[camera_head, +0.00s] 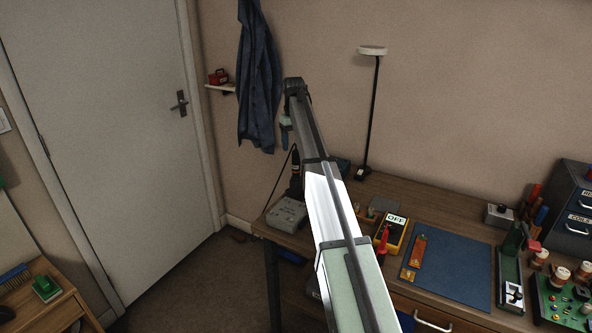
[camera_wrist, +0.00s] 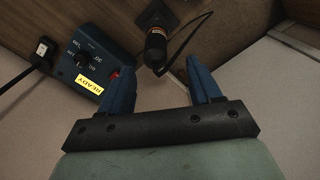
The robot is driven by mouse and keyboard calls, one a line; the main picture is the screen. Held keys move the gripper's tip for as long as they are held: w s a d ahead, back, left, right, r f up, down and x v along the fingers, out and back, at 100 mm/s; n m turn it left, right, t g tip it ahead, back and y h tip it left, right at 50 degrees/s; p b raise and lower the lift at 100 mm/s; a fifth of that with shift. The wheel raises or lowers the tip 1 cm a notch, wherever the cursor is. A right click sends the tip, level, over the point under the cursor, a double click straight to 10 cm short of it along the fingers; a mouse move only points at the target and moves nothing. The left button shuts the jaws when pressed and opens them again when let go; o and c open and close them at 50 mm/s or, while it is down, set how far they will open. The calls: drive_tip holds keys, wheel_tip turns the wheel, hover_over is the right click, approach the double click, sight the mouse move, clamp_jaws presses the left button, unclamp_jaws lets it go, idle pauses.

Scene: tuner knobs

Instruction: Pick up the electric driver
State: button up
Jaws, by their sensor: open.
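A dark, round-bodied tool with an orange band and a cord, which looks like the electric driver (camera_wrist: 156,48), stands at the desk's back left corner. It also shows in the head view (camera_head: 295,172), next to my arm. My gripper (camera_wrist: 160,78) is open, with its two blue fingers apart and nothing between them. In the head view my gripper (camera_head: 285,132) hangs above and slightly left of the tool. The tool's lower end is hard to make out.
A grey box (camera_head: 287,213) sits at the desk's left edge. A yellow meter (camera_head: 394,232), a blue mat (camera_head: 455,270) and a lamp (camera_head: 371,110) are farther right.

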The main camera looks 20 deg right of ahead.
sight(296, 150)
drive_tip(key=shift+s+d+f, duration=0.15)
drive_tip(key=shift+f, duration=1.55)
drive_tip(key=shift+s+d+f, duration=0.15)
drive_tip(key=shift+f, duration=1.5)
drive_tip(key=c, duration=1.1)
drive_tip(key=shift+r, duration=0.15)
